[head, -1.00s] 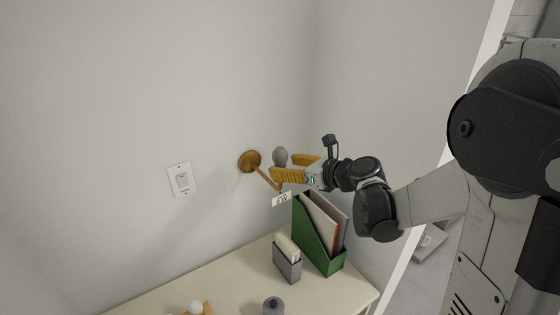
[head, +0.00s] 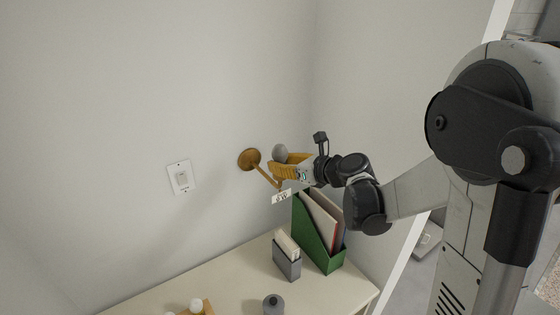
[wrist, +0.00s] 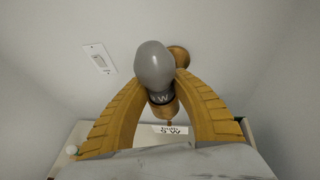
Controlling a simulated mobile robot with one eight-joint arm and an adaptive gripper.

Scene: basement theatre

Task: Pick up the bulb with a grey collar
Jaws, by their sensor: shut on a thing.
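A grey bulb (head: 280,153) sits upright at the end of a brass wall lamp (head: 249,160). In the wrist view the bulb (wrist: 154,66) has a dark collar with a pale "W" on it, and brass shows just below. My gripper (head: 280,166) has yellow fingers, which close on the bulb's lower part from both sides in the wrist view (wrist: 160,86). A white tag (head: 282,196) with writing hangs below the lamp. I cannot clearly tell whether the bulb is still seated in the lamp.
Below is a pale table (head: 225,285) with a green file holder (head: 318,235), a grey box of cards (head: 286,264), a dark grey round-topped object (head: 273,305) and a white bulb (head: 196,305) by a wooden piece. A switch plate (head: 181,177) is on the wall.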

